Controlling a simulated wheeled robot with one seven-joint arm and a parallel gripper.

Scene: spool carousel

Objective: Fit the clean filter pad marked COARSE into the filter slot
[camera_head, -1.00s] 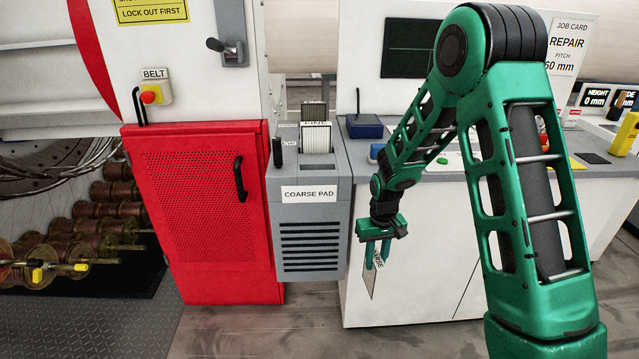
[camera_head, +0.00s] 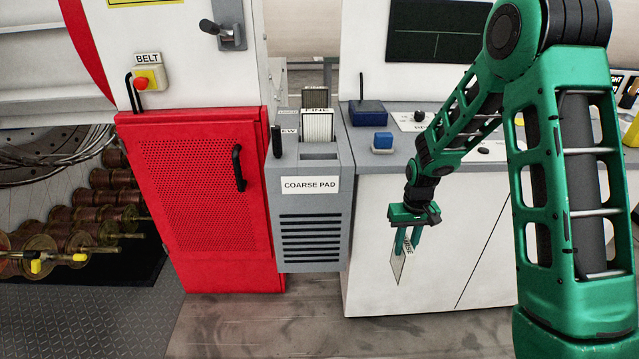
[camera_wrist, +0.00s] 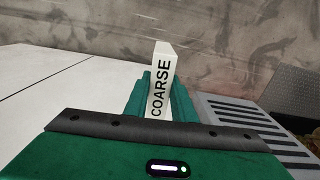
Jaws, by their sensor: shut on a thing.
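My gripper (camera_head: 408,238) is shut on a thin pale filter pad (camera_head: 398,268), which hangs below the fingers in front of the white cabinet. In the wrist view the fingers grip the pad (camera_wrist: 162,78), and its edge reads COARSE. The grey filter unit (camera_head: 310,225) with the COARSE PAD label stands left of my gripper, clear of the pad. An open slot (camera_head: 319,156) shows in its top, above the label. Behind that slot stands a white pad (camera_head: 317,126) marked FINE. The inside of the open slot is hidden.
A red perforated cabinet (camera_head: 200,200) stands left of the filter unit. The white cabinet (camera_head: 375,290) is behind my gripper, with a blue button (camera_head: 382,140) and a dark blue box (camera_head: 368,113) on its counter. Open floor lies in front.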

